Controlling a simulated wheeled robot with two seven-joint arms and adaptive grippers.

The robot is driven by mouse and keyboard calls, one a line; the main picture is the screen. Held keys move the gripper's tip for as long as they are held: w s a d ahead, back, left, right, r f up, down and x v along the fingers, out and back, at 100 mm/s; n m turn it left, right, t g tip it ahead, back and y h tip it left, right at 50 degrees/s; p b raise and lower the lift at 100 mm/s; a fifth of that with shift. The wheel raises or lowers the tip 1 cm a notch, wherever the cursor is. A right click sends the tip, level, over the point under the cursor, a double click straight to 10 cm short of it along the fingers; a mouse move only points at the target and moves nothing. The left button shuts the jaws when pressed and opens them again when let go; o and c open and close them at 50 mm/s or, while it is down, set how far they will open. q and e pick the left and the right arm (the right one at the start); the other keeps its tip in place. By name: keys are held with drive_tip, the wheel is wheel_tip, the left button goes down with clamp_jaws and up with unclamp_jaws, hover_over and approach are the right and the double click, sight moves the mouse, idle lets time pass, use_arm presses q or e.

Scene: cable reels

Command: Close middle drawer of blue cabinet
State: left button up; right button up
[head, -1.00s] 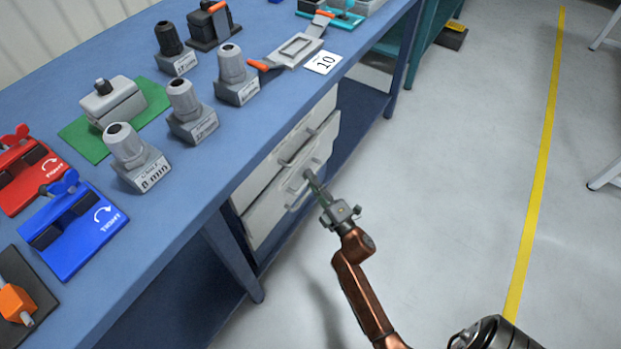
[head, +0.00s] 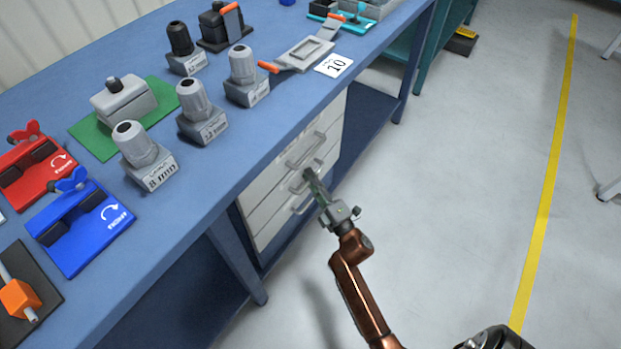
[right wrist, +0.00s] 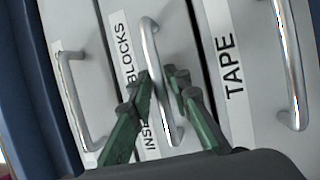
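The blue cabinet (head: 232,252) is a blue workbench with a stack of light grey drawers under its top. The middle drawer (head: 268,206) looks about flush with the drawers above and below. In the right wrist view the middle drawer (right wrist: 178,32) has a label that reads in part "BLOCKS" and a metal bar handle (right wrist: 149,38). My right gripper (head: 309,178) is at this handle. My left gripper is out of view.
A drawer labelled TAPE (right wrist: 215,25) and another handled drawer (right wrist: 72,20) flank the middle one. Grey holders (head: 147,158), a blue fixture (head: 80,228) and a red fixture (head: 36,170) stand on the benchtop.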

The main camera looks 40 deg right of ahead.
drive_tip(key=s+f, duration=0.1)
drive_tip(key=s, duration=0.6)
drive_tip(key=shift+a+f, duration=0.25)
drive_tip(key=shift+a, duration=0.2)
drive_tip(key=shift+s+d, duration=0.1)
drive_tip(key=shift+s, duration=0.05)
